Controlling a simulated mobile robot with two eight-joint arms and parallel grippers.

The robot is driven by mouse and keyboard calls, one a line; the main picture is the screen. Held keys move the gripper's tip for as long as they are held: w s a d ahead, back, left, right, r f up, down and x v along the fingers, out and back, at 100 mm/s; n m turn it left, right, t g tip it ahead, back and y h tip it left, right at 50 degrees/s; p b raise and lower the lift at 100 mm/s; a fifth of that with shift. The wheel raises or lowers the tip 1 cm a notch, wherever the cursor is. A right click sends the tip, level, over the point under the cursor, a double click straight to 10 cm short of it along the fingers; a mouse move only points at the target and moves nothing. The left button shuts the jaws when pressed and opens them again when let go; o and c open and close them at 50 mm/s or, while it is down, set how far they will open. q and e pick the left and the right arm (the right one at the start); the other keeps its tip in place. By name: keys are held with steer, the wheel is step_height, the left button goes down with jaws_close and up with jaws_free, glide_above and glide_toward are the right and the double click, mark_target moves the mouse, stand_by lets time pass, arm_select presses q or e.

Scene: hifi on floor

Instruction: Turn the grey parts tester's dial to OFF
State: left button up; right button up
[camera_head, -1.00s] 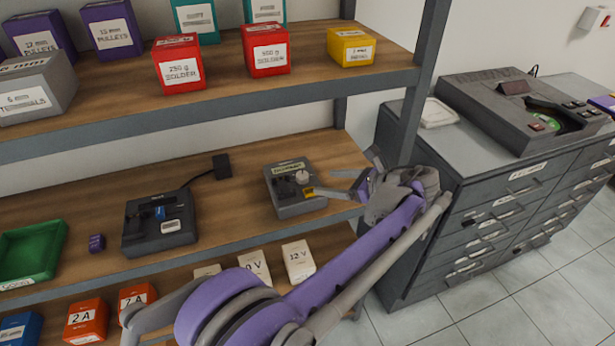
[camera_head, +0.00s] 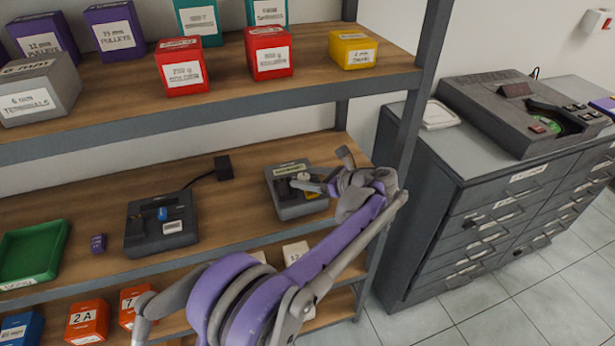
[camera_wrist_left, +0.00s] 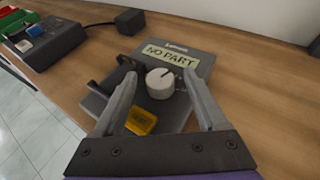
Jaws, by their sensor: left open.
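The grey parts tester (camera_head: 288,205) sits on the middle shelf at its right end. In the left wrist view the tester (camera_wrist_left: 185,57) shows a "NO PART" display (camera_wrist_left: 171,54), a round white dial (camera_wrist_left: 160,83) with a dark pointer mark, a black clip-like part (camera_wrist_left: 113,76) at its left and a yellow label (camera_wrist_left: 141,121). My left gripper (camera_head: 322,173) is over the tester. In the left wrist view its open fingers (camera_wrist_left: 163,95) stand on either side of the dial, with gaps showing between them and it. The dial's markings are too small to read.
A dark device (camera_head: 160,226) with a blue part stands left on the same shelf, wired to a black adapter (camera_head: 223,167). A green tray (camera_head: 32,252) lies farther left. The upper shelf (camera_head: 215,104) with boxes overhangs. A shelf post (camera_head: 413,100) and drawer cabinet (camera_head: 470,190) are at right.

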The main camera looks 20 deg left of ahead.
mark_target(308, 177)
arm_select(q)
steer(key=shift+c, duration=0.2)
jaws_close()
steer(key=shift+w+r+n+g+y+p, duration=0.15)
steer(key=shift+n+g+y+p, duration=0.3)
steer(key=shift+n+g, duration=0.7)
steer(key=shift+w+n+g+p, duration=0.1)
steer(key=shift+n+g+p, duration=0.55)
steer(key=shift+n+g, duration=0.55)
steer(key=shift+o, duration=0.2)
jaws_free()
step_height(308, 177, up, 10)
